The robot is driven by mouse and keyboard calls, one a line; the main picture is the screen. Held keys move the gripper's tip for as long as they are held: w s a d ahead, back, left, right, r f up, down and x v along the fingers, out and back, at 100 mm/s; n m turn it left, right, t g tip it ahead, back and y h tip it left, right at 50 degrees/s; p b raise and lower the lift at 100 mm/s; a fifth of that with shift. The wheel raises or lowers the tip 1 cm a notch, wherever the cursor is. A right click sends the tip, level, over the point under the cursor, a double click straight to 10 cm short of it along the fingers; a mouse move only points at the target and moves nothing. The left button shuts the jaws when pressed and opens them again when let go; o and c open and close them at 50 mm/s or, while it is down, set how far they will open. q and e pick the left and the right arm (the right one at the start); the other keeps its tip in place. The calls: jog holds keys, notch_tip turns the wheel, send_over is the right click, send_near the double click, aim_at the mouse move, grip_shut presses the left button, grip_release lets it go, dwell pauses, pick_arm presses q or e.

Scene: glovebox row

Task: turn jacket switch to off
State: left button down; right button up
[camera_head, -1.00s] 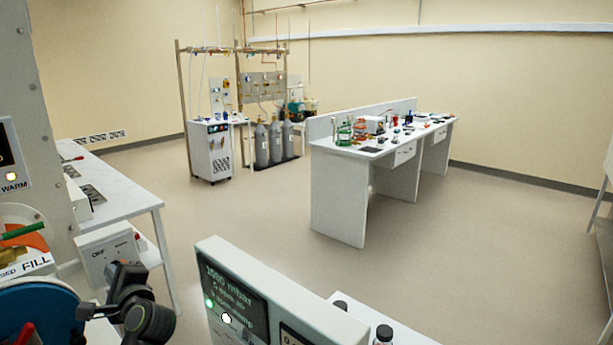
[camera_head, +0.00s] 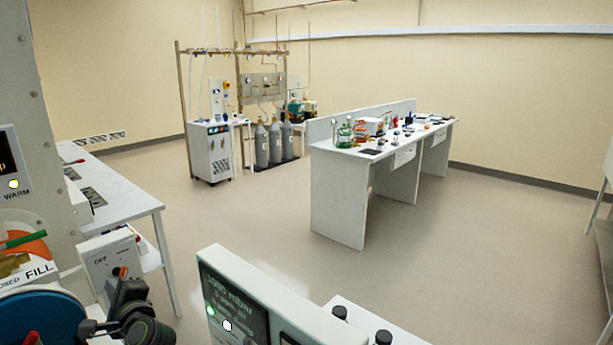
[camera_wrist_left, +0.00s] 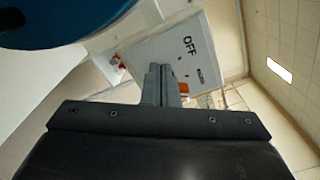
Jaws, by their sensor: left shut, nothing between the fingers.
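The switch box (camera_head: 98,258) is a white box marked OFF at the lower left of the head view. An orange-red part (camera_head: 122,271) shows on its face, just above my left gripper (camera_head: 122,286). In the left wrist view the box face (camera_wrist_left: 205,52) fills the upper middle, with OFF readable. My left gripper (camera_wrist_left: 160,80) is shut and empty, its fingers in front of the box face. An orange-red part (camera_wrist_left: 183,88) shows beside the fingers, partly hidden by them. I cannot tell whether they touch it. My right gripper is not in view.
A blue round part (camera_head: 40,318) and an orange and white FILL dial (camera_head: 25,250) stand close left of my left gripper. A display panel (camera_head: 235,300) stands at the front middle. A white bench (camera_head: 125,200) is behind the box.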

pick_arm(q)
jog(key=shift+s+a, duration=0.1)
jog(key=p+v, duration=0.2)
jog(key=v, duration=0.4)
jog(key=shift+s+a, duration=0.2)
jog(key=shift+s, duration=0.05)
dwell(0.4)
jog(key=shift+r, duration=0.1)
